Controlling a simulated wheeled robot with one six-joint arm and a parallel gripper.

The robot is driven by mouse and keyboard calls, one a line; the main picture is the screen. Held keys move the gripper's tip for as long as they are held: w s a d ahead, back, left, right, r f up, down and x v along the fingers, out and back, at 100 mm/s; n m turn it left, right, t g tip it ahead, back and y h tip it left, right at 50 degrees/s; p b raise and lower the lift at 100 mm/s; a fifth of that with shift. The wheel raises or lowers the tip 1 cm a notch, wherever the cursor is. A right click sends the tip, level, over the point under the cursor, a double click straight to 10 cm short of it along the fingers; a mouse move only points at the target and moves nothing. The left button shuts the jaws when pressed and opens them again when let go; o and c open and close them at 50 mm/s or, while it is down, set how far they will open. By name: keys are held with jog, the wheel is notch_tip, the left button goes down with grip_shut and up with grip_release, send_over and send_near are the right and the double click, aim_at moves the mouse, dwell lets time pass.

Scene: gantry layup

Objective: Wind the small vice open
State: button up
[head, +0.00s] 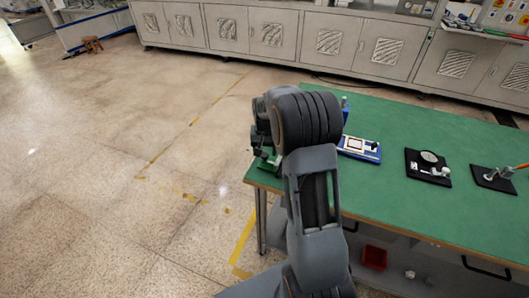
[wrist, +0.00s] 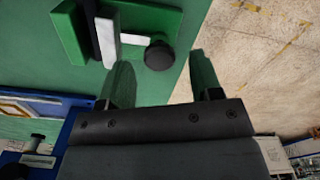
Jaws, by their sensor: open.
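The small vice (wrist: 68,32) is at the top of the wrist view. It has green parts, a dark bar and a pale jaw block, and a short white rod leads to a round black knob (wrist: 158,55). In the head view the green vice (head: 268,163) sits at the left corner of the green table, partly hidden by my arm. My gripper (wrist: 162,80) is open and empty. Its two fingers point toward the vice, with the knob between their lines, just beyond the tips. I cannot tell whether a finger touches it.
The green table (head: 420,205) also bears a blue-framed device (head: 360,149), a black plate with a round dial (head: 428,166) and another black-based fixture (head: 494,179). A red bin (head: 374,257) is below. Open floor (head: 110,180) lies left of the table. Grey cabinets (head: 345,45) line the back.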

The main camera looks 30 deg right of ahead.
jog(key=shift+f, duration=0.5)
jog(key=c, duration=0.9)
